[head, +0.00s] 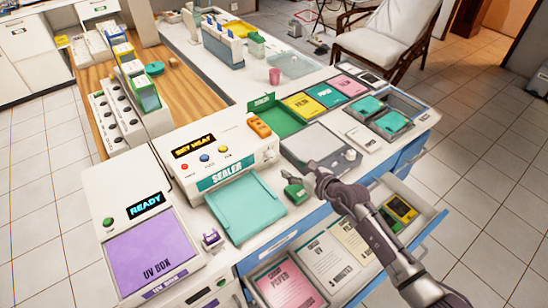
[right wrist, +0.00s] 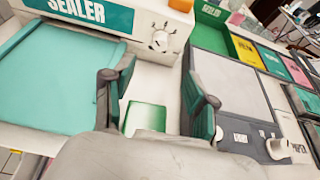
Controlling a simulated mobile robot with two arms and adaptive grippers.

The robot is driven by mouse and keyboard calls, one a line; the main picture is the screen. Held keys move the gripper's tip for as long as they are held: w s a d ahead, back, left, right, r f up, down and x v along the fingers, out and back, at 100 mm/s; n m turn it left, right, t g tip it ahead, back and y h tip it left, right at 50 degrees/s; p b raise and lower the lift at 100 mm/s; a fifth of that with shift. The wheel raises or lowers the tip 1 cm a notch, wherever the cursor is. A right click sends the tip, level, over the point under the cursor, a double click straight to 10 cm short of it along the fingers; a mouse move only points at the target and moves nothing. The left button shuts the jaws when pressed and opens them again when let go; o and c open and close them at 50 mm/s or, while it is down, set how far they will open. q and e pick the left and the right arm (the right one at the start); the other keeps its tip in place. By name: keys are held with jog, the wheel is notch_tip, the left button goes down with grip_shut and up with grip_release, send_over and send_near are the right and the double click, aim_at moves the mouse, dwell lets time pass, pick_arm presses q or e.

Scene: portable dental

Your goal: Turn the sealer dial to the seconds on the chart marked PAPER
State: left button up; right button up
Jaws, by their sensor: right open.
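My left gripper is not in view.
A teal tray (head: 245,207) juts out before the sealer. The green block (head: 297,193) lies on the counter by my gripper. A grey-topped device with a knob (head: 320,150) stands to the right. The purple-lidded UV box (head: 150,250) is at left. An open drawer (head: 330,262) sticks out in front.

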aim_at(273, 158)
jog(key=b+x, duration=0.3)
jog(key=x, duration=0.6)
jog(key=shift+w+a+f, duration=0.2)
jog(key=shift+w+f, duration=0.05)
jog(key=shift+f, duration=0.05)
jog(key=shift+b+x, duration=0.35)
jog(key=shift+x, duration=0.45)
jog(key=shift+r, duration=0.15)
grip_shut()
jog(key=shift+d+f+m+g+y+b, duration=0.15)
jog(key=shift+m+g+y+b, duration=0.35)
jog(key=shift+m+b, duration=0.65)
jog(key=shift+w+m+g+y+b, duration=0.1)
jog(key=shift+m+g+y+b, duration=0.2)
jog(key=shift+m+y+b, duration=1.05)
jog(key=shift+h+b, duration=0.3)
jog(key=shift+h, duration=0.05)
grip_release()
